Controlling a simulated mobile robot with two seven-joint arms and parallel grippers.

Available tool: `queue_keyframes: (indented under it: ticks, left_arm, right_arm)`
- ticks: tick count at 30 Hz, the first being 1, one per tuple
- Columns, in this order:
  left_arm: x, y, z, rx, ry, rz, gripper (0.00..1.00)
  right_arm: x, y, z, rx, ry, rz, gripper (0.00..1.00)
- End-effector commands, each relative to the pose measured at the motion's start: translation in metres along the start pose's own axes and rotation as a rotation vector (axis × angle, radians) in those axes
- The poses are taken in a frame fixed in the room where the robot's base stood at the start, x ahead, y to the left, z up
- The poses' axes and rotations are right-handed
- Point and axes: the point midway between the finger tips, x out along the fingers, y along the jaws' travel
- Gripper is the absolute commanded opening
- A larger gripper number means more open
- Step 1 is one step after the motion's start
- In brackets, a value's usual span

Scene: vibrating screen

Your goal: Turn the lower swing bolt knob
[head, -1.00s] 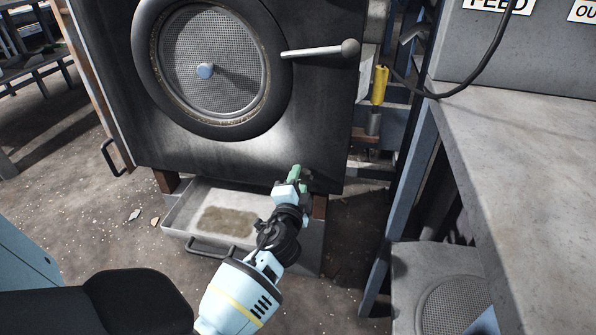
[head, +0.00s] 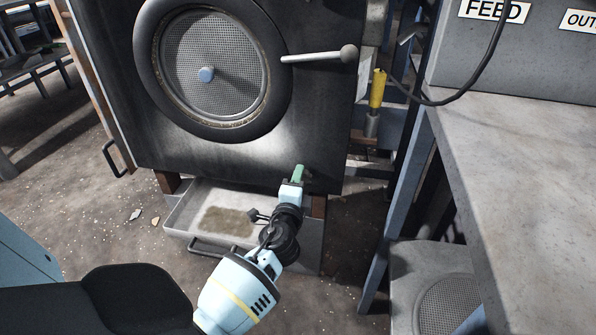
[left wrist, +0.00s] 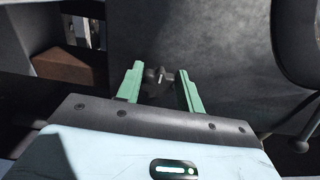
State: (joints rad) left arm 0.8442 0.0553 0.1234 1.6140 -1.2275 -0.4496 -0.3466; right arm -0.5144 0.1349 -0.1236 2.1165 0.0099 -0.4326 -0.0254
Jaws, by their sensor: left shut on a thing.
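The lower swing bolt knob (left wrist: 157,77) is a small dark lobed knob on the black machine front. In the left wrist view it sits between the two green fingers of my left gripper (left wrist: 160,84). The gripper is shut on it, though the contact is hard to see. In the head view my left gripper (head: 298,174) is at the lower right corner of the black panel (head: 250,150), and it hides the knob there. My right gripper is not in view.
A round mesh screen (head: 212,70) with a thick black ring and a pale lever with a ball end (head: 318,54) are above. A metal tray (head: 190,215) with residue is below. A grey bench (head: 520,170) stands at the right.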

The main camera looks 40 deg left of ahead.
Motion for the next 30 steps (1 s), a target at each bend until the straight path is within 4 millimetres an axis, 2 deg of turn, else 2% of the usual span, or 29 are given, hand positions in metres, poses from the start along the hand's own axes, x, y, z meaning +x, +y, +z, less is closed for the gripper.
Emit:
queue_keyframes:
  ticks: [4,5,9,10,20,30]
  left_arm:
    - [0.001,-0.002,0.0,0.0,0.0,-0.003,0.15]
    - [0.001,-0.002,0.0,0.0,0.0,-0.003,0.39]
    - [0.001,-0.001,0.0,-0.001,0.0,-0.003,0.57]
    - [0.001,-0.001,0.0,-0.001,0.0,-0.002,0.59]
    - [-0.004,0.0,0.0,-0.002,0.001,0.0,0.59]
    - [-0.054,-0.001,0.0,-0.001,0.001,0.0,0.59]
  right_arm:
    - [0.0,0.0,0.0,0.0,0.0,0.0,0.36]
    - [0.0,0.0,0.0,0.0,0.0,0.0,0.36]
    - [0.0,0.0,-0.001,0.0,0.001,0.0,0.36]
    - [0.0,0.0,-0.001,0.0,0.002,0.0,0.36]
    - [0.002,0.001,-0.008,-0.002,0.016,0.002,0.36]
    - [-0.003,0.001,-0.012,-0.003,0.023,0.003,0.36]
